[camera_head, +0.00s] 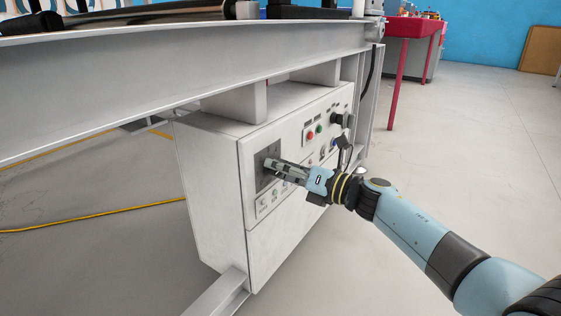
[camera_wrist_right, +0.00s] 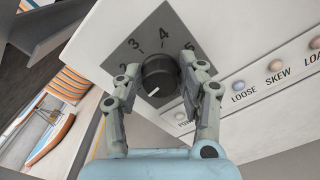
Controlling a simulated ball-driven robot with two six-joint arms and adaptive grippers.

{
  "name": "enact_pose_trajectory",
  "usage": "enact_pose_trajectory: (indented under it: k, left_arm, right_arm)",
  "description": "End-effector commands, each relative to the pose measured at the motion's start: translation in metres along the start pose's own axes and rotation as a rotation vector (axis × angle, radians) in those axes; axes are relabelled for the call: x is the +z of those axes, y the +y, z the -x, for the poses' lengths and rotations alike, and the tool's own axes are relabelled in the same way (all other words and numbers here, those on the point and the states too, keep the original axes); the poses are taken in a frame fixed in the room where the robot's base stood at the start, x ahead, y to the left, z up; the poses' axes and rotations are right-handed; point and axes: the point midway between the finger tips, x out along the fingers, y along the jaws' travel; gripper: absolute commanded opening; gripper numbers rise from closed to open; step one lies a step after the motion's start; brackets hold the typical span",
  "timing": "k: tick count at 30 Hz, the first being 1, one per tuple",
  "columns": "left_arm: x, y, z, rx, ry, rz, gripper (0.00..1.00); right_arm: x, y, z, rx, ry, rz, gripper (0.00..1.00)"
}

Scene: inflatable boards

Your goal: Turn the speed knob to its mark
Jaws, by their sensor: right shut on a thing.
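The speed knob (camera_wrist_right: 160,72) is a black round knob with a white pointer line on a dark square dial plate (camera_wrist_right: 147,40). The numbers 2, 3, 4 and 5 show around it. The pointer line faces the lower left in the right wrist view, away from these numbers. My right gripper (camera_wrist_right: 160,80) has one finger on each side of the knob and is shut on it. In the head view, my right gripper (camera_head: 270,163) reaches the dial plate (camera_head: 263,182) from the right and hides the knob. My left gripper is not in view.
The white control box (camera_head: 212,185) hangs under a large grey beam (camera_head: 180,75). Lit buttons labelled LOOSE (camera_wrist_right: 238,86) and SKEW (camera_wrist_right: 275,66) sit beside the dial. A red button (camera_head: 310,135) and a black knob (camera_head: 337,118) are farther right. Floor at right is clear.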

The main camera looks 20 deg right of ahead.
Motion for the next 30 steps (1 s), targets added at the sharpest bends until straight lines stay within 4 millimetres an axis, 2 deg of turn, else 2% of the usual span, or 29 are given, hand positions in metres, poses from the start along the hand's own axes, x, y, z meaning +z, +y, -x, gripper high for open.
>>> enact_pose_trajectory:
  k: [1,6,24,30]
  left_arm:
    - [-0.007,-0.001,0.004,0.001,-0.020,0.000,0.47]
    - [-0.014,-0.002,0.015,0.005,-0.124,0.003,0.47]
    - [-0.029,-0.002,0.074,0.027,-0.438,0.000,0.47]
    - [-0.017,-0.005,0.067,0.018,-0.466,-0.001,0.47]
  right_arm:
    - [0.004,0.002,0.000,0.000,-0.002,-0.041,0.08]
    - [0.004,0.001,0.000,0.000,-0.002,-0.202,0.08]
    - [0.002,-0.002,0.000,-0.001,-0.001,-0.772,0.08]
    - [0.001,-0.003,0.000,-0.002,-0.002,-0.963,0.08]
